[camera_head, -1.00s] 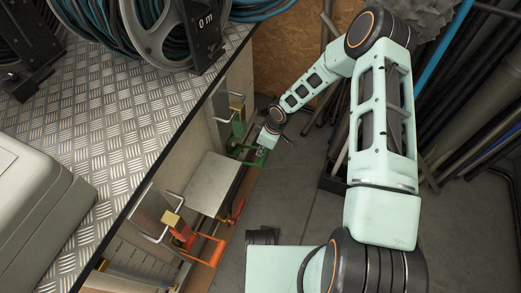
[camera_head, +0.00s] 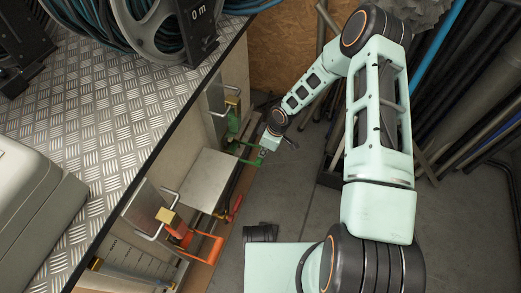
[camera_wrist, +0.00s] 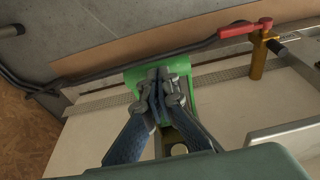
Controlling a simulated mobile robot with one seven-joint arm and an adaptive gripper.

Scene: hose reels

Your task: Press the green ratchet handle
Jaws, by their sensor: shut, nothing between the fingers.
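The green ratchet handle (camera_head: 247,159) sticks out low on the side of the metal-topped bench in the head view. My gripper (camera_head: 264,151) is at its outer end. In the wrist view the green handle (camera_wrist: 182,68) is a broad green frame behind the fingers. My gripper (camera_wrist: 160,84) is shut and empty, with the fingertips together over the handle's middle. They overlap the handle in the picture; whether they touch it is hard to tell.
An orange handle (camera_head: 206,246) and a red-handled lever (camera_head: 237,204) sit nearer along the same side. A hose reel (camera_head: 165,35) and a grey case (camera_head: 35,200) are on the bench top (camera_head: 110,130). Pipes (camera_head: 465,100) lean at the right.

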